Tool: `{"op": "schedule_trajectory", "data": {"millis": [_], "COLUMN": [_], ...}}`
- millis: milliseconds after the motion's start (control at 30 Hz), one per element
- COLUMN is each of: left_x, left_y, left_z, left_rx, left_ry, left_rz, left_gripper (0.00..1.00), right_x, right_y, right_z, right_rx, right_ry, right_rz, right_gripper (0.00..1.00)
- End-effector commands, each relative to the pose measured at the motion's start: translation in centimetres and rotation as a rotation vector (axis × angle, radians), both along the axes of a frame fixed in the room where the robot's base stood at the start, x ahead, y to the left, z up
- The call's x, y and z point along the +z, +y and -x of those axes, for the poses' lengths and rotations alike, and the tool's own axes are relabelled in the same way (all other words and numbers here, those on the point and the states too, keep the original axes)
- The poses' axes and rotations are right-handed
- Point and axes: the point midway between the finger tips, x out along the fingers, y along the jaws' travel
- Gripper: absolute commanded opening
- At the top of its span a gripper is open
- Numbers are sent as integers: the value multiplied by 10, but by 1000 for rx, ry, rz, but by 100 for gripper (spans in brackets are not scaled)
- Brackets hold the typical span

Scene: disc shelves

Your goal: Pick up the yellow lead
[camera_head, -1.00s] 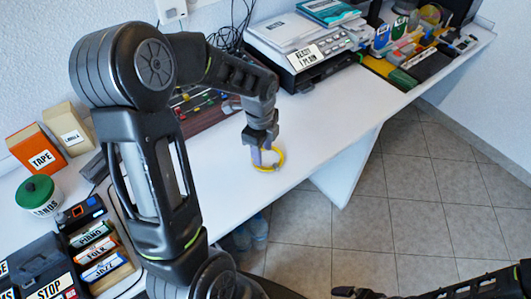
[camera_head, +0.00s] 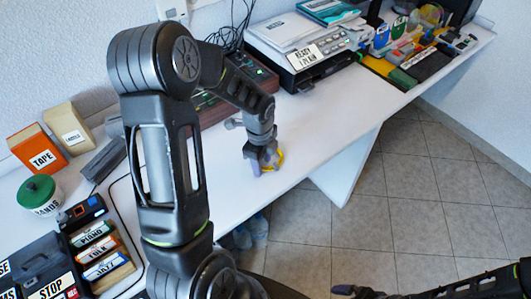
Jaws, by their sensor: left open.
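The yellow lead (camera_head: 280,160) is a coiled yellow ring on the white table near its front edge. My left gripper (camera_head: 261,167) points down right at the lead and covers much of its left side. The left jaws are open; whether a finger touches the lead cannot be told. My right arm shows at the bottom right, over the floor, but its jaws cannot be made out clearly.
The white table (camera_head: 335,118) is clear around the lead. A printer-like device (camera_head: 318,65) stands behind, with a tray of coloured items (camera_head: 410,50) at the right. Orange TAPE box (camera_head: 38,150), green-lidded BANDS tin (camera_head: 38,193) and labelled cases (camera_head: 98,250) stand at the left.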

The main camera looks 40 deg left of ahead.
Motion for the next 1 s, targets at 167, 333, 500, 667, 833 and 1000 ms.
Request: {"op": "schedule_trajectory", "data": {"millis": [167, 333, 500, 667, 833, 1000], "left_x": [0, 0, 0, 0, 0, 0], "left_y": [0, 0, 0, 0, 0, 0], "left_z": [0, 0, 0, 0, 0, 0], "left_rx": [0, 0, 0, 0, 0, 0], "left_ry": [0, 0, 0, 0, 0, 0], "left_rz": [0, 0, 0, 0, 0, 0], "left_gripper": [43, 43, 39, 26, 12, 0], "right_x": [0, 0, 0, 0, 0, 0], "right_y": [0, 0, 0, 0, 0, 0], "right_z": [0, 0, 0, 0, 0, 0], "right_rx": [0, 0, 0, 0, 0, 0], "right_ry": [0, 0, 0, 0, 0, 0], "right_rz": [0, 0, 0, 0, 0, 0], "right_gripper": [100, 100, 100, 100, 100, 100]}}
